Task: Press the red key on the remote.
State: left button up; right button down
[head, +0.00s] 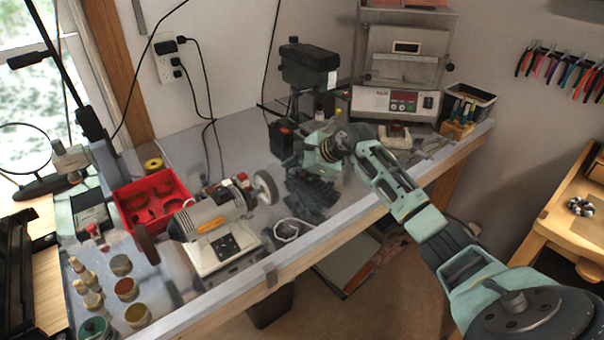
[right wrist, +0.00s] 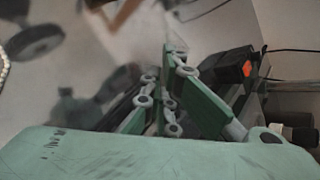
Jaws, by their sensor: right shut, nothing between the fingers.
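I cannot make out a remote with certainty in either view. My right gripper (head: 312,157) is over the workbench, in front of the drill press, and partly blends in with the dark parts there. In the right wrist view its green fingers (right wrist: 170,62) are together and hold nothing. A dark box with a red-orange button (head: 285,131) is just left of my right gripper, at the drill press. It also shows in the right wrist view, where the red-orange button (right wrist: 247,68) is right of the fingers, apart from them. My left gripper is not in view.
A bench grinder (head: 215,222) and a red bin (head: 150,197) stand on the workbench to the left, with several small jars near its front left corner. The drill press (head: 308,62) and a machine with a control panel (head: 400,98) stand at the back. A black-rimmed tool holder (head: 470,94) is at the right.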

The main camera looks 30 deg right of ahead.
jog(key=shift+f, duration=0.15)
jog(key=shift+r, duration=0.65)
notch_tip(320, 180, up, 6)
jog(key=p, duration=0.3)
dwell(0.4)
dwell(1.6)
